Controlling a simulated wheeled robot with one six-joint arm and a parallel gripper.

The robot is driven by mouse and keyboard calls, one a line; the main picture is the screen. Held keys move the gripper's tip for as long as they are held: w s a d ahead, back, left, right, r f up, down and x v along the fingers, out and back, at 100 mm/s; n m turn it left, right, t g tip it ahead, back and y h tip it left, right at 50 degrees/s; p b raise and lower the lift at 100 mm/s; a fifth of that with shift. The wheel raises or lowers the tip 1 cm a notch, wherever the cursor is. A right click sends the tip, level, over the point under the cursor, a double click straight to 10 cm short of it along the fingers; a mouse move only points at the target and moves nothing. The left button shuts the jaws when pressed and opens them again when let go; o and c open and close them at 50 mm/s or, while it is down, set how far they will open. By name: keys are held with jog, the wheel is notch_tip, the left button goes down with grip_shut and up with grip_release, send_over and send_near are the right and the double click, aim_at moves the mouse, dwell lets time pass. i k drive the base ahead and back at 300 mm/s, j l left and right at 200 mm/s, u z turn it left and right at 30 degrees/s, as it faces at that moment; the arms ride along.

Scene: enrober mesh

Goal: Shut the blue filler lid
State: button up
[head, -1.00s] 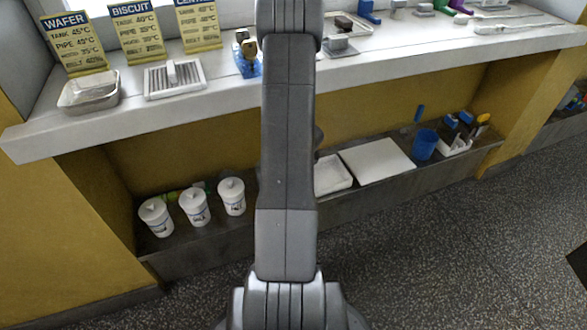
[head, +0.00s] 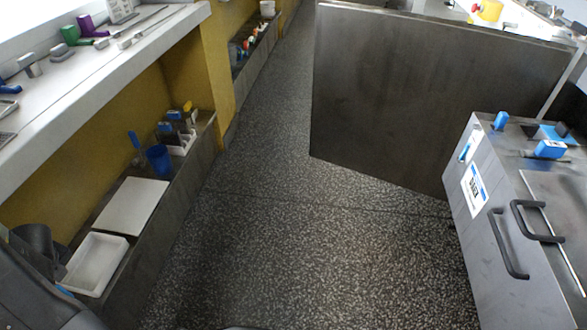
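No part that I can clearly tell as the blue filler lid shows. A grey metal machine (head: 505,215) stands at the right edge of the head view, with black handles and a white-and-blue label. Blue parts sit on its top: a blue block (head: 550,149) and a smaller upright blue piece (head: 501,120). Another small blue piece (head: 464,152) is on its side face. I cannot tell whether any of these is the lid, or whether it is open. My gripper is out of view; dark parts at the lower left look like my arm.
A white counter (head: 120,60) with tools runs along the left. Below it, a low shelf holds a white tray (head: 96,264), a white board (head: 131,206) and a blue cup (head: 158,158). A dark metal panel (head: 420,95) stands ahead. Speckled floor (head: 310,250) between is clear.

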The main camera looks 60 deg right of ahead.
aim_at(559, 133)
jog(key=z, duration=4.1)
